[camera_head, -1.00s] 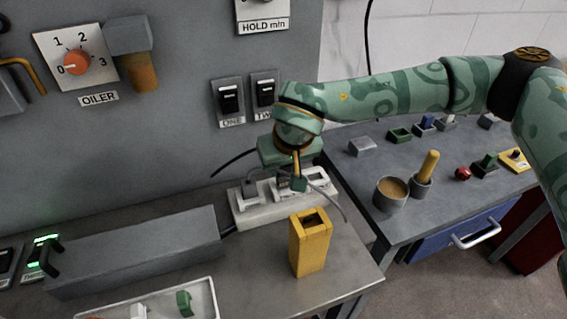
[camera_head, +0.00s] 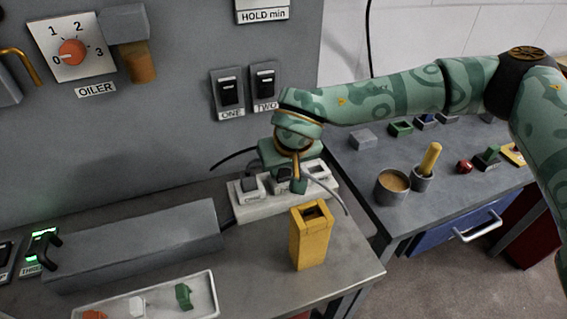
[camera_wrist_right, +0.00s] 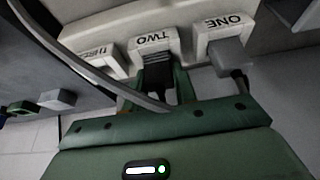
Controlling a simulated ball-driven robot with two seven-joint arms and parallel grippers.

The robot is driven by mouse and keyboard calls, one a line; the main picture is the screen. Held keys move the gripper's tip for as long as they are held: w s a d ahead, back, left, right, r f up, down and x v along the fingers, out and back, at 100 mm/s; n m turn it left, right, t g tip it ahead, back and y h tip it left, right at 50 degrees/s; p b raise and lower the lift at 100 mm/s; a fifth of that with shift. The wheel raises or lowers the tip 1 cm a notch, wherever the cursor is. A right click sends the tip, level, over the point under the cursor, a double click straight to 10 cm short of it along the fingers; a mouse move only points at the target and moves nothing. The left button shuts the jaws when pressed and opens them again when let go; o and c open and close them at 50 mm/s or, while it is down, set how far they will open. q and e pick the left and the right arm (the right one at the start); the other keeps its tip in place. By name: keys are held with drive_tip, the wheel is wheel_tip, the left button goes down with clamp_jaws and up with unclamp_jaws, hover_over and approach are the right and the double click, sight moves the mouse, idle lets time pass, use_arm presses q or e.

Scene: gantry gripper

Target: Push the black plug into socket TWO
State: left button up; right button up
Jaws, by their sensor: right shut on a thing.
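The white socket strip (camera_head: 245,212) lies on the bench against the grey panel. My right gripper (camera_head: 296,182) is over its middle, shut on the black plug. In the right wrist view the black plug (camera_wrist_right: 157,72) sits between the fingers (camera_wrist_right: 160,88), lined up with socket TWO (camera_wrist_right: 152,42) and against its face. I cannot tell how deep it is in. A dark grey plug (camera_wrist_right: 230,58) is at socket ONE (camera_wrist_right: 222,28) beside it. The third socket (camera_wrist_right: 98,54) appears empty. The gripper hides most of the black plug in the head view. My left gripper is out of view.
A yellow open box (camera_head: 311,240) stands just in front of the strip. A long grey block (camera_head: 135,245) lies to the left, and a white tray (camera_head: 207,302) with small parts is in front. A cable (camera_wrist_right: 85,62) crosses close to the gripper. A side table with cups stands right.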

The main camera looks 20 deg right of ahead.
drive_tip(key=o, duration=1)
drive_tip(key=shift+o, duration=0.2)
drive_tip(key=shift+r, duration=0.1)
drive_tip(key=p+v, duration=0.4)
drive_tip(key=v, duration=1.2)
